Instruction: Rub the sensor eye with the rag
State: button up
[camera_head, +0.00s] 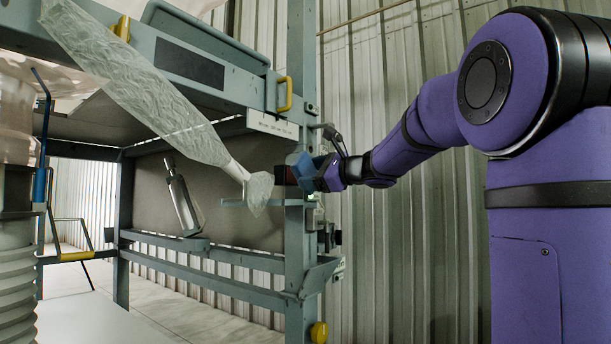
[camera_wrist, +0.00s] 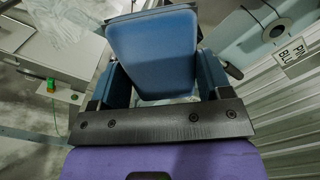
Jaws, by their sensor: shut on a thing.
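My gripper (camera_head: 318,172) is at the frame's right post, shut on a flat blue pad that looks like the folded rag (camera_wrist: 155,50). In the wrist view the rag stands between the two blue-grey fingers and blocks the view ahead. In the head view the rag (camera_head: 300,165) is a small blue patch at the gripper's left end. A small dark reddish box (camera_head: 280,175), perhaps the sensor eye, sits just left of it on a bracket. I cannot tell whether the rag touches it. The eye's face is not clearly seen.
A wrinkled clear plastic sleeve (camera_head: 140,85) slants down across the grey-green frame, its end hanging by the dark box. A grey bottle-like object (camera_head: 182,203) leans at the back panel. A yellow handle (camera_head: 284,94) juts above. A corrugated wall (camera_head: 400,250) stands behind.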

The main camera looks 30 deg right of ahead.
jog(key=shift+s+d, duration=0.2)
jog(key=shift+s, duration=0.35)
jog(key=shift+v, duration=1.5)
